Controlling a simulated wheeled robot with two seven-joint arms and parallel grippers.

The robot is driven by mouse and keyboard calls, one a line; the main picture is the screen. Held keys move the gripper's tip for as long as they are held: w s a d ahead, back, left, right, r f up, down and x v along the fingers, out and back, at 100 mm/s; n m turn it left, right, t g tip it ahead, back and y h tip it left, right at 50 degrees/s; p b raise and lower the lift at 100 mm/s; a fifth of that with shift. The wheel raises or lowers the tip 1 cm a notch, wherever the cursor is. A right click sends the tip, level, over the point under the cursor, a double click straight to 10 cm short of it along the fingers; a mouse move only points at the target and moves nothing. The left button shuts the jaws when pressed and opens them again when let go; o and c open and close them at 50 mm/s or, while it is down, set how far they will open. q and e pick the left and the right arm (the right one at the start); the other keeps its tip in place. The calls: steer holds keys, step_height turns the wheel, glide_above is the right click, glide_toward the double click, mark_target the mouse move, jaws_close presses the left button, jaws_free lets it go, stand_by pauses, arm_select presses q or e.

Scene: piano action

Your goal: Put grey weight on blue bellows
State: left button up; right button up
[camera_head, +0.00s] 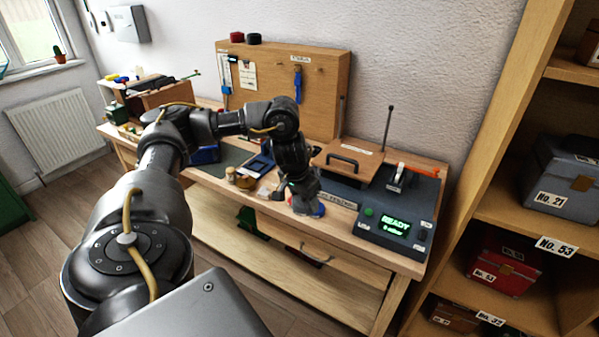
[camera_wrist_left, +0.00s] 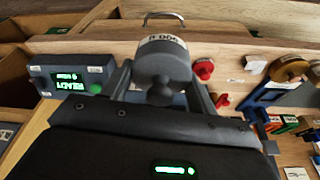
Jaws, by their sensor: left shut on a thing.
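The grey weight (camera_wrist_left: 163,62) is a rounded cylinder with a white label, close up in the left wrist view. My left gripper (camera_wrist_left: 160,92) is shut on it, one finger on each side. In the head view my left gripper (camera_head: 306,206) is over the front edge of the workbench, left of the READY box, and its arm hides much of the bench behind. A small blue thing (camera_head: 319,210) shows beside the gripper, mostly hidden. I cannot tell whether it is the blue bellows. My right gripper is not in view.
The READY box (camera_head: 393,227) and a lidded wooden box (camera_head: 347,158) stand on the right of the workbench. A blue frame (camera_wrist_left: 262,96), a red knob (camera_wrist_left: 203,68) and a brass piece (camera_wrist_left: 288,68) are near the weight. A shelf (camera_head: 490,215) with boxes stands at the right.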

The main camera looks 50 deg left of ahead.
arm_select(q)
steer(key=s+d+f+m, duration=0.2)
steer(key=d+f, duration=0.1)
steer(key=d, duration=0.5)
steer(key=s+d+f+m+h, duration=0.1)
steer(key=d+f, duration=0.3)
steer(key=d, duration=0.5)
steer(key=s+d+f+m+h, duration=0.1)
steer(key=d+f+m, duration=0.3)
steer(key=d, duration=0.5)
steer(key=shift+s+d, duration=0.25)
steer(key=shift+s, duration=0.65)
steer(key=shift+d, duration=0.1)
